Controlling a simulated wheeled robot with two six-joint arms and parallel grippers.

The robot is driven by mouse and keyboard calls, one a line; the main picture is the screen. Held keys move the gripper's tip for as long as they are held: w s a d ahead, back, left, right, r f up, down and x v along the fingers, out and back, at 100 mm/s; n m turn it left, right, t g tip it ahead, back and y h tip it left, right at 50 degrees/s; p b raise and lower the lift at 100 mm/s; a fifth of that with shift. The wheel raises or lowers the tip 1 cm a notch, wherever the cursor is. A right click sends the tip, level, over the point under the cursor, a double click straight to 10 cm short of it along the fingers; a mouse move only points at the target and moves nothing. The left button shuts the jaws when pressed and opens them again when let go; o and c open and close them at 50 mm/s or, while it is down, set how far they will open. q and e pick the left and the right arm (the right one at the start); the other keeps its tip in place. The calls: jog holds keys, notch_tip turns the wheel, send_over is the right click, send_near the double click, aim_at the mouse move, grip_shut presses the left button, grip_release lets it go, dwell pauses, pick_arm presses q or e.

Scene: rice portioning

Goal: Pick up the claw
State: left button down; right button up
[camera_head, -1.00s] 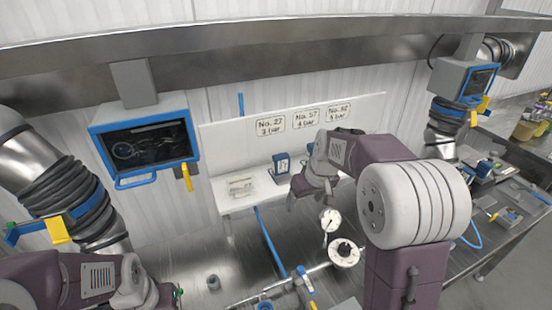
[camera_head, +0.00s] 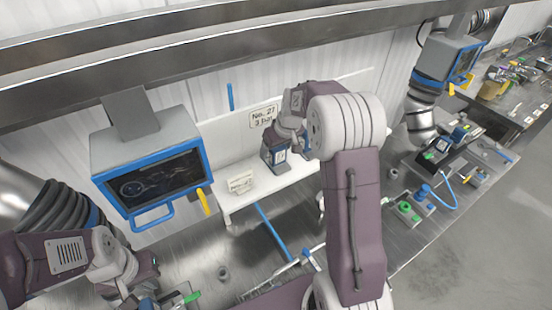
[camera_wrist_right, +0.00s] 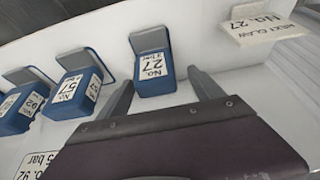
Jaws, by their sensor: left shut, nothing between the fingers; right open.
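The claw No. 27 is a blue block with a grey plate and a white label (camera_wrist_right: 153,75); it stands on the white shelf. My right gripper (camera_wrist_right: 163,92) is open, its two fingers pointing at this claw, one towards each side. In the head view the right gripper (camera_head: 288,143) is at the claw (camera_head: 275,158), partly covering it. Whether the fingers touch it I cannot tell. Claws No. 57 (camera_wrist_right: 75,88) and No. 92 (camera_wrist_right: 24,108) stand beside it in the wrist view. My left gripper (camera_head: 146,284) is shut and empty at lower left, partly hidden.
A small "NEXT CLAW No. 27" card (camera_wrist_right: 262,27) stands on the white shelf (camera_head: 244,198), near the claw. A blue-framed screen (camera_head: 155,182) hangs at left. A blue rod (camera_head: 275,234) and pipe fittings lie in front of the shelf. Another bench with equipment (camera_head: 425,200) is at right.

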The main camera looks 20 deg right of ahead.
jog(key=shift+p+x, duration=0.35)
jog(key=shift+x, duration=0.85)
jog(key=shift+s+d+f, duration=0.2)
jog(key=shift+d+f, duration=0.05)
jog(key=shift+d, duration=0.05)
jog(key=shift+s+d, duration=0.15)
jog(key=shift+s, duration=0.05)
jog(key=shift+w+a, duration=0.3)
jog(key=shift+a, duration=0.05)
jog(key=c, duration=1.5)
grip_shut()
pick_arm(q)
jog(key=shift+s+d+r, duration=0.2)
jog(key=shift+r, duration=0.25)
jog(key=shift+s+d+r, duration=0.15)
jog(key=shift+r, duration=0.3)
pick_arm(e)
jog(key=shift+s+d, duration=0.1)
jog(key=shift+d, duration=0.1)
